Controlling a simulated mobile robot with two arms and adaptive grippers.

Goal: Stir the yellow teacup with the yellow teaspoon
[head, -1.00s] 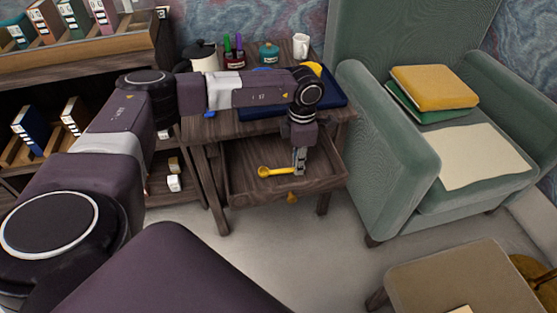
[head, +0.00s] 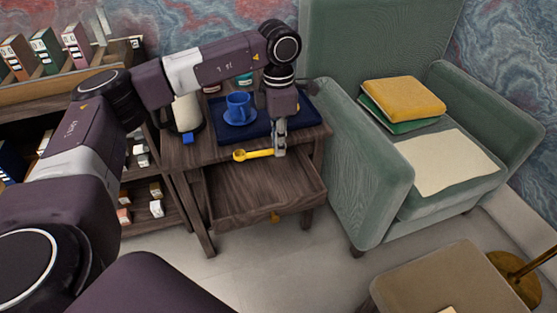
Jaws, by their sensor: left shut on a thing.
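My left gripper (head: 279,150) is shut on the yellow teaspoon (head: 256,154). The spoon lies roughly level, its bowl pointing left, above the open drawer and near the front edge of the desk top. The yellow teacup cannot be made out now; my left arm covers part of the tray where it may stand. A blue cup (head: 238,106) on a blue saucer stands on the dark blue tray (head: 232,133), behind and left of the gripper. My right gripper is not in view.
The wooden desk (head: 185,152) has its drawer (head: 250,187) pulled open, and the drawer looks empty. A small blue block (head: 188,138) lies left of the tray. A green armchair (head: 360,160) stands close on the right. A shelf unit is on the left.

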